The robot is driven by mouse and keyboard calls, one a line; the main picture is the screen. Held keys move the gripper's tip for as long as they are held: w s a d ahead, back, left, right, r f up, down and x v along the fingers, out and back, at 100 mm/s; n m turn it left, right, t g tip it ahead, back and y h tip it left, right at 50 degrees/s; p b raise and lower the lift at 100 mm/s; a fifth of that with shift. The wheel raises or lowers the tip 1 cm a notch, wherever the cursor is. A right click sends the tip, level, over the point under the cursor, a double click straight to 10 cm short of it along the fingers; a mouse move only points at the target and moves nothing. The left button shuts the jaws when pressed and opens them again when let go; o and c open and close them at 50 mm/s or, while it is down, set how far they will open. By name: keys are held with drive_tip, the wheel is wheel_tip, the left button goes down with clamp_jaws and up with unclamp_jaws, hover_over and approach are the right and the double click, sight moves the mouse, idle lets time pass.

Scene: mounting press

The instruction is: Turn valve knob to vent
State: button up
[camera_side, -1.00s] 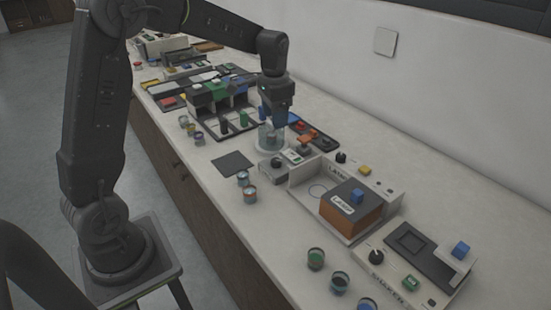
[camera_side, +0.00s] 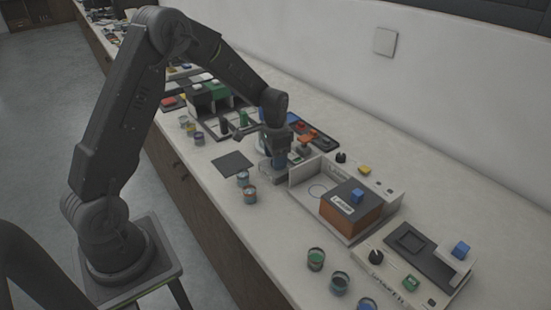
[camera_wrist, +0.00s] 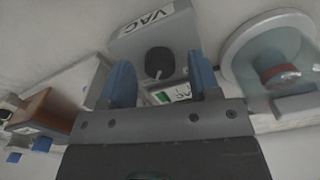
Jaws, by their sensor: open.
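The valve knob (camera_wrist: 159,62) is black and round, on a grey box (camera_wrist: 128,47) marked "VAC" in the wrist view. My gripper (camera_wrist: 161,78) is open, with one blue finger on each side of the knob in that view. I cannot tell whether either finger touches it. In the side view, my gripper (camera_side: 277,168) is low over the counter at the vacuum unit and hides the knob. A small green-lit display (camera_wrist: 162,97) shows partly behind the gripper.
A clear round chamber (camera_wrist: 240,62) with a reddish piece inside stands right of the box in the wrist view. In the side view, a walled station with an orange-brown block (camera_side: 345,214) is close at right.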

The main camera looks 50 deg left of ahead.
drive_tip(key=shift+f, duration=0.35)
drive_tip(key=shift+c, duration=0.3)
drive_tip(key=c, duration=0.9)
